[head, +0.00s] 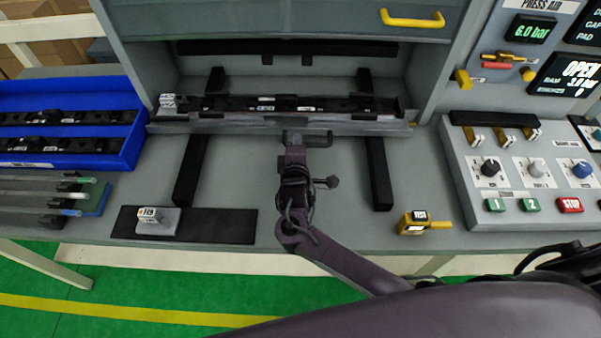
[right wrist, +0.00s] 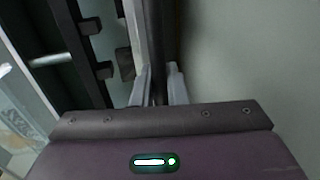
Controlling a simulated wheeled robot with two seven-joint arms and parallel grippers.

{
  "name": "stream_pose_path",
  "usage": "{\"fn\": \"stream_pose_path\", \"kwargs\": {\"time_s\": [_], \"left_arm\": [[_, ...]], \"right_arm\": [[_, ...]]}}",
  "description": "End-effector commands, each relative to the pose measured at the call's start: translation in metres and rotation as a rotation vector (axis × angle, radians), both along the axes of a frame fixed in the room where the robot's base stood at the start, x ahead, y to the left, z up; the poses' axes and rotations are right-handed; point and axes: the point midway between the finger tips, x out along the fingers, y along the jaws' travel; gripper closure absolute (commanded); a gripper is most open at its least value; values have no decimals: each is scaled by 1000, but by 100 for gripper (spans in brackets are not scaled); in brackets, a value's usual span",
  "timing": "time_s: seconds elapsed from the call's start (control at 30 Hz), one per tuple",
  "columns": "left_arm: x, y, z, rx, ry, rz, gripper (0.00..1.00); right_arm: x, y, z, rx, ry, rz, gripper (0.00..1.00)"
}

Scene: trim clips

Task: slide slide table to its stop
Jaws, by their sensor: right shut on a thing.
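The slide table (head: 375,127) is a long grey plate carrying a dark trim strip (head: 335,104). It sits crosswise on two black rails (head: 192,165), at the mouth of the grey press housing. Bare rail shows both in front of it and behind it. My right gripper (head: 305,139) is at the middle of the table's front edge, shut on a dark handle bar, largely hidden by the gripper. In the right wrist view its two pale fingertips (right wrist: 160,85) stand on either side of a dark bar. My left gripper is not in view.
A blue bin (head: 120,160) with dark strips stands at left. A grey block on a black mat (head: 235,225) and a yellow tagged device (head: 415,222) lie near the bench's front edge. A button panel (head: 530,165) stands at right. The bench between the rails is mostly clear.

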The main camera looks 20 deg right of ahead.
Motion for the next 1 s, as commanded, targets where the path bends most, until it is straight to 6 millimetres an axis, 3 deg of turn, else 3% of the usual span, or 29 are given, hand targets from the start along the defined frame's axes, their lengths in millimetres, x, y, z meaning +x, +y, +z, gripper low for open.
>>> {"fn": "stream_pose_path", "kwargs": {"time_s": [0.03,0.2,0.4,0.57,1.0], "left_arm": [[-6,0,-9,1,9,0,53],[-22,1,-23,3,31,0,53],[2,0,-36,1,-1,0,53],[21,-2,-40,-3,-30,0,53],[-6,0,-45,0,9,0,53]], "right_arm": [[18,-5,0,-2,-11,-3,100],[57,-16,3,-1,-14,-4,100],[90,-25,3,-1,-12,-4,100],[105,-30,3,1,-10,-4,100],[114,-32,6,-1,-11,-1,100]]}}
